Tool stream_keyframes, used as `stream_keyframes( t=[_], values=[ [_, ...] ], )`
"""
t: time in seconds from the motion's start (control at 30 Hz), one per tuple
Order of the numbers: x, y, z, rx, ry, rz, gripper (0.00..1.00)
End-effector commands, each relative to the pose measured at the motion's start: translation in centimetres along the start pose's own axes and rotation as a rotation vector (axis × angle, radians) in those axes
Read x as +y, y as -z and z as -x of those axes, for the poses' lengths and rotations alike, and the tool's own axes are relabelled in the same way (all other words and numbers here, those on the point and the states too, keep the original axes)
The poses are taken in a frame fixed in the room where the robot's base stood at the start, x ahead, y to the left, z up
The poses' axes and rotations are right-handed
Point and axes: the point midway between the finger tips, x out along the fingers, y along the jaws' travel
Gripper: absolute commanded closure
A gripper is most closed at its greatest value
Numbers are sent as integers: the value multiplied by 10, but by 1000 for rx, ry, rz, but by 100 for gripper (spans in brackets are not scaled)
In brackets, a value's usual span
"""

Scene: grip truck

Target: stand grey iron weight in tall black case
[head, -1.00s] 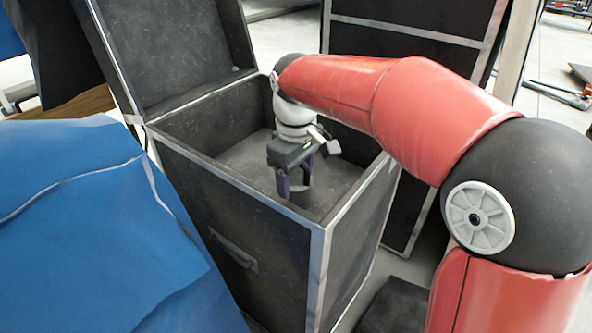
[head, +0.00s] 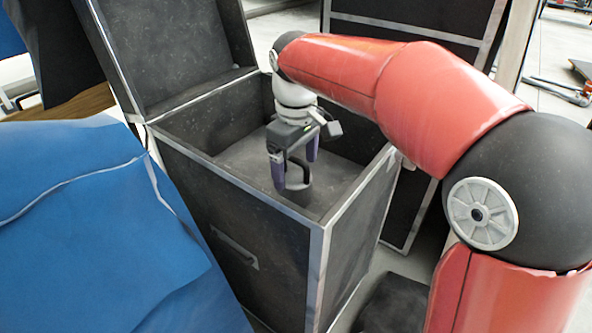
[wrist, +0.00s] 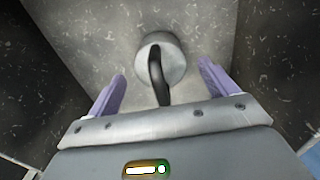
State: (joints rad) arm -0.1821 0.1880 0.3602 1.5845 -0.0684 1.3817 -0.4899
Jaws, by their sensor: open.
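The grey iron weight (wrist: 174,68), a round body with a dark looped handle, stands upright on the floor inside the tall black case (head: 275,215). In the head view the weight (head: 297,194) is near the case's front corner, partly hidden by a finger. My gripper (head: 295,175) is inside the case opening, just above the weight. Its purple fingers are open and spread to either side of the handle. In the wrist view my gripper (wrist: 160,72) shows clear gaps between both fingers and the weight.
The case's lid (head: 170,45) stands open at the back left. A blue cover (head: 90,220) lies close along the left side. Another black case panel (head: 415,25) stands behind. The case's metal-edged walls surround my gripper closely.

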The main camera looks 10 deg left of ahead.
Motion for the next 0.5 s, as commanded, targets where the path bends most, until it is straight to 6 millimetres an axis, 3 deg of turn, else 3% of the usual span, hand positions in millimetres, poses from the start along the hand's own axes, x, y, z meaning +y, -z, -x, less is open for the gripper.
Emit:
stream_keyframes(
  t=[0.03, 0.2, 0.5],
  values=[
    [0, 1, 17, 3, -2, 0, 15],
    [0, 1, 53, 3, -1, 0, 15],
    [0, 0, 87, 1, 0, 0, 15]
  ],
)
